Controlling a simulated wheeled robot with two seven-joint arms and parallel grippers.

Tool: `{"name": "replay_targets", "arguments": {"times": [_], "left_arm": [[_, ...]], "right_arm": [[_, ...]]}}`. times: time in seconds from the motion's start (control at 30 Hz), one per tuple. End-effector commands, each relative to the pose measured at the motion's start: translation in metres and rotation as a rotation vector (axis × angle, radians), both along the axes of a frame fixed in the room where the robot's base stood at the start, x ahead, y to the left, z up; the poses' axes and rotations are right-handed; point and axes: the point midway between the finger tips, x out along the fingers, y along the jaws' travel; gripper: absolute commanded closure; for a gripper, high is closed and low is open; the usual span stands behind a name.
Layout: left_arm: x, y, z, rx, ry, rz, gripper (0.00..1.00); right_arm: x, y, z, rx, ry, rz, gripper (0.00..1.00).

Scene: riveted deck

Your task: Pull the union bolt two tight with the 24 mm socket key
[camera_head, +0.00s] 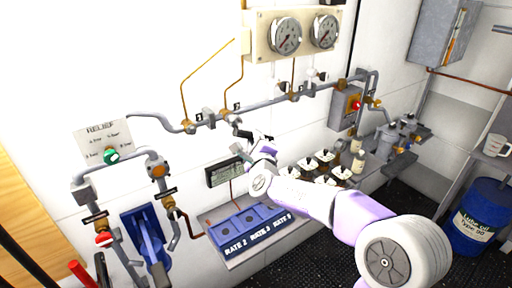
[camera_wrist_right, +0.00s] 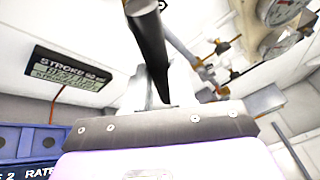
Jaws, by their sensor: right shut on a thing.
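My right gripper (camera_head: 260,141) reaches up to the wall below the long grey pipe (camera_head: 265,103). It is shut on the dark 24 mm socket key (camera_head: 243,132), whose upper end lies close under the pipe's middle fitting, union bolt two (camera_head: 225,115). In the right wrist view the key (camera_wrist_right: 150,45) is a black bar rising from the jaws. My left gripper is not in view.
Two gauges (camera_head: 286,36) hang above the pipe. A stroke display (camera_head: 224,173) and blue rate tray (camera_head: 246,226) are below. Valves and pipework (camera_head: 112,157) stand left. A blue oil drum (camera_head: 478,215) stands far right.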

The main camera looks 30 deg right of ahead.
Motion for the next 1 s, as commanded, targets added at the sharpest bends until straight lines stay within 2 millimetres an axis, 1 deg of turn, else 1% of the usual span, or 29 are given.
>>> {"name": "replay_targets", "arguments": {"times": [0.03,0.1,1.0], "left_arm": [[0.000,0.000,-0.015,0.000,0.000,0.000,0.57],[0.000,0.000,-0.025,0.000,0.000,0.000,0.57],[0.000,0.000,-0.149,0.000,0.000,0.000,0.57]], "right_arm": [[0.000,0.000,-0.006,-0.038,-0.007,0.001,1.00],[0.000,0.000,-0.007,-0.093,-0.012,0.000,1.00],[0.000,-0.003,-0.010,-0.751,-0.062,-0.004,1.00]]}}
